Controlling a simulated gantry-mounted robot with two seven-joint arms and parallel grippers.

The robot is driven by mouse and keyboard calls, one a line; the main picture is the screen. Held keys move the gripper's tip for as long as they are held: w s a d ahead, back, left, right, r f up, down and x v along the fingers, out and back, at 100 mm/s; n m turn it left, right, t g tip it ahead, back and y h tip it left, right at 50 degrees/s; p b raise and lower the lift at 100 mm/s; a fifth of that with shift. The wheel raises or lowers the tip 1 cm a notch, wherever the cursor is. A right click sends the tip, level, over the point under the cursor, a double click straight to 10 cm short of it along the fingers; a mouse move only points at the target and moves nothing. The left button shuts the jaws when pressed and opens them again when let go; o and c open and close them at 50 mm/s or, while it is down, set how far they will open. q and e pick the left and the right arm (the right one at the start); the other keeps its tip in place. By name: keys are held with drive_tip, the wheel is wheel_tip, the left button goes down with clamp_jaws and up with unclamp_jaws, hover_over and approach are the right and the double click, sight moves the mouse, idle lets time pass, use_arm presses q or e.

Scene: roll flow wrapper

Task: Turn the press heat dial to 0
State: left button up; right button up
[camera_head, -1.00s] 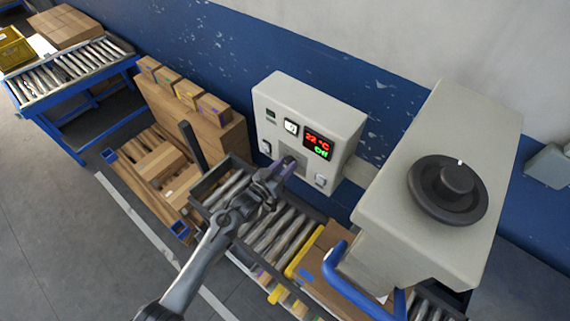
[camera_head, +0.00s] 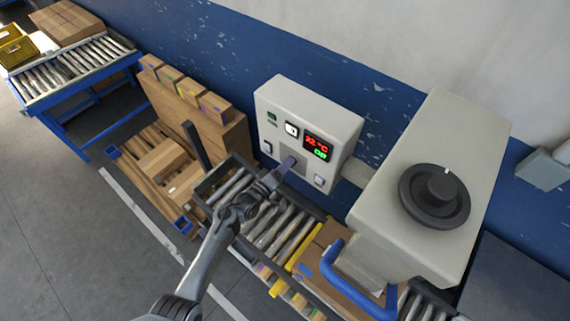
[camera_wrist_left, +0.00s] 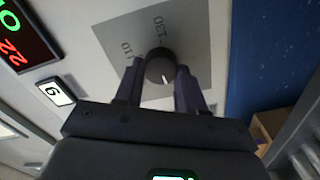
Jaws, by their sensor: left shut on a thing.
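The light grey control box (camera_head: 275,92) is on the blue and white wall, and its display (camera_head: 318,147) shows a red temperature reading of about 22 °C with green "Off" below. In the left wrist view, the black round dial (camera_wrist_left: 160,66) sits on a grey scale plate (camera_wrist_left: 187,32) with printed numbers, among them 110 and 130. The dial's white pointer mark faces the gripper side. My left gripper (camera_wrist_left: 158,78) is shut on the dial, one finger on each side. In the head view, my left gripper (camera_head: 285,167) hides the dial. My right gripper is not in view.
A larger grey press housing with a big black knob (camera_head: 437,195) and a blue handle (camera_head: 340,275) stands right of the box. A roller conveyor (camera_head: 277,228) runs below. Small cartons (camera_head: 187,92) stand left of the box.

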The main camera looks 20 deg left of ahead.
use_arm(q)
drive_tip(key=shift+n, duration=0.6)
drive_tip(key=o, duration=1)
drive_tip(key=v, duration=1)
drive_tip(key=shift+s+a+p, duration=0.1)
drive_tip(key=shift+s+p, duration=0.3)
